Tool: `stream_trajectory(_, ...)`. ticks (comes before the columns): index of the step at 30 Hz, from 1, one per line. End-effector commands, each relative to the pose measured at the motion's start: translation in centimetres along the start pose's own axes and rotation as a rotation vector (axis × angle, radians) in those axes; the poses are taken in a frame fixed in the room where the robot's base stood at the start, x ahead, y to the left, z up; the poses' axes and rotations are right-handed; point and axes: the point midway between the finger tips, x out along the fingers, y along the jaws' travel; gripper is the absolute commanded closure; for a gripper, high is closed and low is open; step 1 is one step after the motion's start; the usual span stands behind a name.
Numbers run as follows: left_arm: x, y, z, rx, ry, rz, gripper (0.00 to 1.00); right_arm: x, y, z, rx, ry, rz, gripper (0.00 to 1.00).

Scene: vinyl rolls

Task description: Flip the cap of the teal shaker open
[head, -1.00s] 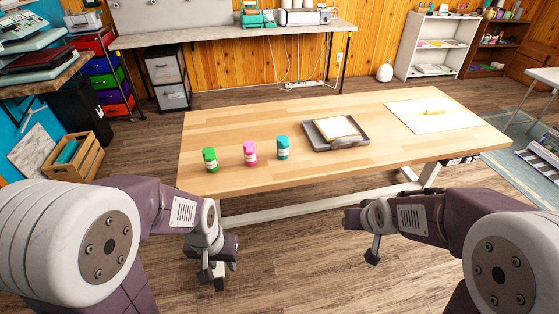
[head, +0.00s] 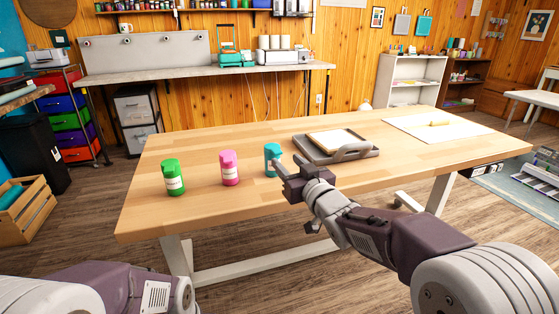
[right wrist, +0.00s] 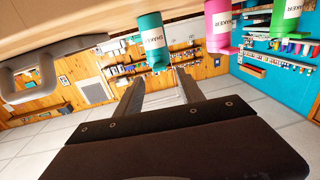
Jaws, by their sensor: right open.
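The teal shaker (head: 271,157) stands upright on the wooden table, at the right end of a row of three shakers. My right gripper (head: 286,164) is open and empty, just in front and to the right of it, and hides part of its lower side. In the right wrist view, which is turned upside down, the teal shaker (right wrist: 152,40) appears just beyond the two spread fingers (right wrist: 159,83), with its label showing. Its cap looks closed, but it is small. My left arm shows at the lower left; its gripper is out of frame.
The pink shaker (head: 229,169) and green shaker (head: 173,178) stand left of the teal one. A grey tray (head: 358,154) lies close to its right. A white sheet (head: 405,124) with a yellow object lies at the far right. The table's front left is clear.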

Motion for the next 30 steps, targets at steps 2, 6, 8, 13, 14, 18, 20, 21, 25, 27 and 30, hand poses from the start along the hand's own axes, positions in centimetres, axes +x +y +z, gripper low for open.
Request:
stream_trajectory(2, 0.7, 0.0, 0.1, 0.0, 0.0, 0.0, 0.64, 1.8, 0.0, 0.4, 0.001, -0.001, 0.0, 0.55)
stream_trajectory(6, 1.1, 0.0, 0.1, 0.0, 0.0, 0.0, 0.64, 4.2, 0.0, 0.3, 0.001, -0.001, 0.0, 0.55)
stream_trajectory(8, 1.2, 0.0, 0.1, 0.0, 0.0, 0.0, 0.64, 4.8, 0.0, 0.2, 0.0, -0.001, 0.001, 0.55)
stream_trajectory(13, 1.2, 0.0, 0.1, 0.0, 0.0, 0.0, 0.64, 5.6, 0.0, 0.2, 0.0, -0.003, 0.002, 0.55)
stream_trajectory(14, 1.2, 0.0, 0.1, 0.0, 0.0, 0.0, 0.64, 5.6, 0.1, 0.2, 0.0, -0.003, 0.002, 0.55)
stream_trajectory(18, 1.2, 0.0, 0.1, 0.0, 0.0, 0.0, 0.64, 5.6, 0.1, 0.1, 0.001, -0.003, 0.002, 0.55)
stream_trajectory(20, 1.2, 0.0, 0.1, 0.0, 0.0, 0.0, 0.64, 5.6, 0.1, 0.1, 0.001, -0.002, 0.002, 0.66)
stream_trajectory(21, 1.2, 0.0, 0.1, 0.0, 0.0, 0.0, 0.64, 5.6, 0.1, 0.1, 0.001, -0.002, 0.002, 0.77)
stream_trajectory(25, 1.2, 0.0, 0.1, 0.0, 0.0, 0.0, 0.64, 5.6, 0.1, 0.1, 0.001, -0.002, 0.002, 1.0)
stream_trajectory(27, 1.2, 0.0, 0.1, 0.0, 0.0, 0.0, 0.64, 5.6, 0.1, 0.1, 0.001, -0.002, 0.002, 1.0)
stream_trajectory(30, 1.2, 0.0, 0.1, 0.0, 0.0, 0.0, 0.64, 5.5, 0.1, 0.1, 0.001, -0.002, 0.002, 1.0)
